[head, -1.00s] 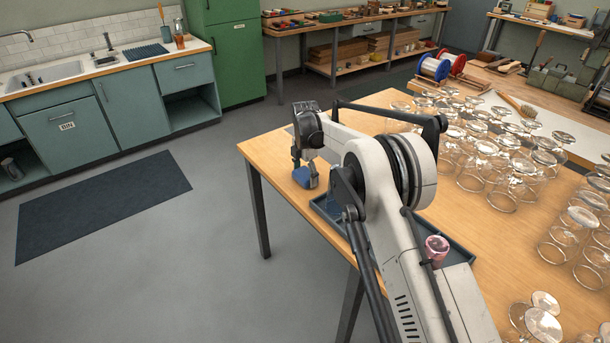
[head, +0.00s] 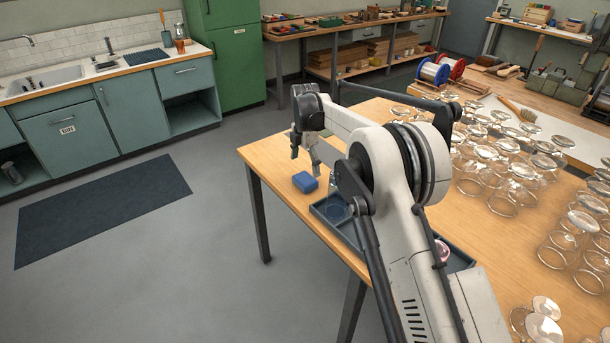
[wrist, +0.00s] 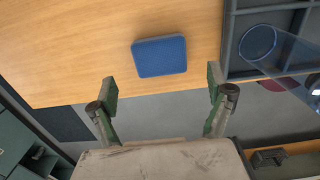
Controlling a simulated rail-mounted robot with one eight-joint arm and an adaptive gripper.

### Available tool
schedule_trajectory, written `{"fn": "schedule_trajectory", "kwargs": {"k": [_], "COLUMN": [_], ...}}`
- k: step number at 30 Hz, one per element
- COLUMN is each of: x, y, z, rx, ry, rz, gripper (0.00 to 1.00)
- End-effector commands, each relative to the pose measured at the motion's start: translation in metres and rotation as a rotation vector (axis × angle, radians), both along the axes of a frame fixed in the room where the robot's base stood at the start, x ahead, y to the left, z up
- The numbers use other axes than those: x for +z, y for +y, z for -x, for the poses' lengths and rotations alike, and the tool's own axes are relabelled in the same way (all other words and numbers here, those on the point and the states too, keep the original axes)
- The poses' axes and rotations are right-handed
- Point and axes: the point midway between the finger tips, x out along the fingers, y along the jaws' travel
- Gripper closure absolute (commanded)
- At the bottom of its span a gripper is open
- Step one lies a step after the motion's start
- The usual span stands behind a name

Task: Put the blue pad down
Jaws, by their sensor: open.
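The blue pad (head: 305,182) lies flat on the wooden table near its front left edge, just left of the dark tray. In the wrist view the blue pad (wrist: 159,56) rests on bare wood, ahead of the fingertips and between their lines. My gripper (head: 305,160) is above the pad, fingers apart and empty. In the wrist view my gripper (wrist: 163,82) shows its two green-grey fingers spread wider than the pad, touching nothing.
A dark compartmented tray (head: 322,213) sits beside the pad, with a clear glass (wrist: 285,55) in its near compartment. A pink cup (head: 442,250) is partly hidden by my arm. Several upturned glasses (head: 505,165) crowd the table's right side. Wood left of the pad is clear.

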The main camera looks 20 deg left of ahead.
Motion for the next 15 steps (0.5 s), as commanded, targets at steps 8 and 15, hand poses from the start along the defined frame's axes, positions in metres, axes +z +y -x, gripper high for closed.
{"fn": "schedule_trajectory", "kwargs": {"k": [8,15], "x": [0.042,0.052], "y": [0.0,0.0], "z": [0.0,0.001], "rx": [0.0,0.0], "ry": [0.0,0.0], "rz": [0.0,0.0], "gripper": [0.15,0.15]}}
